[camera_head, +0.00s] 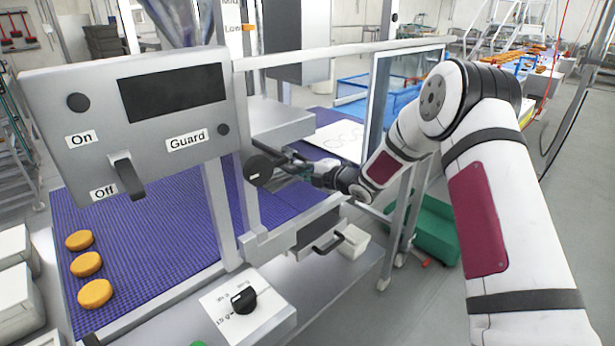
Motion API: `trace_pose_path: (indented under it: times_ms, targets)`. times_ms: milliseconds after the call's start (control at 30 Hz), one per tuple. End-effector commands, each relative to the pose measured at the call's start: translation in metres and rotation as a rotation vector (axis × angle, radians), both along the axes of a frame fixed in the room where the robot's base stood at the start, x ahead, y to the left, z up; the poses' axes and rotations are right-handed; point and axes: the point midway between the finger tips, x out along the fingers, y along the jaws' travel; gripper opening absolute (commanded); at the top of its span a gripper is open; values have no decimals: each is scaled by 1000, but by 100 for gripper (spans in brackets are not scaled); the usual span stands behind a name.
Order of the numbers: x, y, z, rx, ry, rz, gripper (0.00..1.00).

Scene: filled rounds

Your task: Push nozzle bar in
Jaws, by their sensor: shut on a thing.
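A grey block-like head (280,124) sits above the blue belt, behind the guard frame. A round black knob (258,170) shows below it; I take it to be the end of the nozzle bar, though the bar itself is mostly hidden. My gripper (287,168) reaches in from the right, through the guard frame, at the knob's right side. Its dark fingers are shut on the nozzle bar, but the exact contact is small and partly hidden.
A control panel (135,125) with an On/Off lever (129,180) stands at the left. The guard's clear door (405,95) and frame posts stand close around my arm. Several orange rounds (87,264) lie on the blue belt (150,235). A black drawer handle (329,243) is below.

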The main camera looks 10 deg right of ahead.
Motion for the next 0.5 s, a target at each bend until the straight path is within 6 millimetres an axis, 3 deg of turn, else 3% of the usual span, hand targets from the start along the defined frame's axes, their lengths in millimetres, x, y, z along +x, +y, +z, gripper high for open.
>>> trace_pose_path:
  times_ms: [367, 400, 500]
  targets:
    - [4, 3, 2, 3, -4, -1, 0]
    - [4, 3, 2, 3, -4, -1, 17]
    - [4, 3, 2, 3, -4, 0, 33]
